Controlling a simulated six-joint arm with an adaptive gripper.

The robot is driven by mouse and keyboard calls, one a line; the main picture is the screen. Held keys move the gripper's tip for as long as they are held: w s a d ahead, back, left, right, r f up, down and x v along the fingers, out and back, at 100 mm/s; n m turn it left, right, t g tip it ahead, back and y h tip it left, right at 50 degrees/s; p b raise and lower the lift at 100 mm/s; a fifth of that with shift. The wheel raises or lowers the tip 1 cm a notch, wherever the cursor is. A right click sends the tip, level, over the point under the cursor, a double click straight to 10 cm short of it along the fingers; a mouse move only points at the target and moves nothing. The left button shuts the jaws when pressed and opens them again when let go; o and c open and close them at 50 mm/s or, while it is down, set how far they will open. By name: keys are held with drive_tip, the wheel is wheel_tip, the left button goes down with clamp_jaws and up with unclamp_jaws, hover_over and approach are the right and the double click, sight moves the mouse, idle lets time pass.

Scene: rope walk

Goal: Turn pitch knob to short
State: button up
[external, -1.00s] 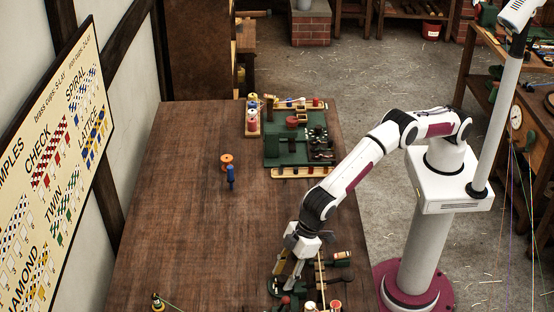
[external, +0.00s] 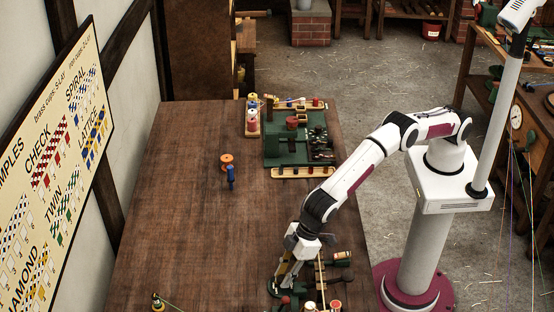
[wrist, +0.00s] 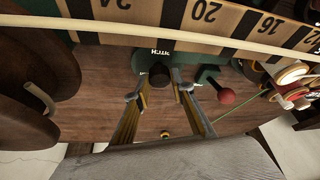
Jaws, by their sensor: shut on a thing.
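The pitch knob (wrist: 159,76) is a small dark knob on a green machine base (wrist: 206,75) in the wrist view. A partly legible upside-down label (wrist: 160,51) is just beyond it. My gripper (wrist: 160,90) has its two fingers on either side of the knob and is shut on it. In the external view my gripper (external: 285,284) points down at the green machine at the front of the table. The knob is hidden there behind the fingers. I cannot read a pointer or the short mark.
A red ball-ended lever (wrist: 227,96) is close right of the fingers. A numbered scale (wrist: 205,12) and pale rod cross beyond the knob. Brown round wooden parts (wrist: 30,100) are at left, spools (wrist: 292,75) at right. Another green machine (external: 285,150) stands farther back; the table's left is mostly clear.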

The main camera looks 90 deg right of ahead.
drive_tip(key=shift+a+m+h, duration=0.1)
drive_tip(key=shift+m+h, duration=0.5)
drive_tip(key=shift+m, duration=0.9)
drive_tip(key=o, duration=1.1)
drive_tip(key=shift+r, duration=0.1)
drive_tip(key=v, duration=0.7)
drive_tip(key=shift+s, duration=0.25)
drive_tip(key=shift+r, duration=0.1)
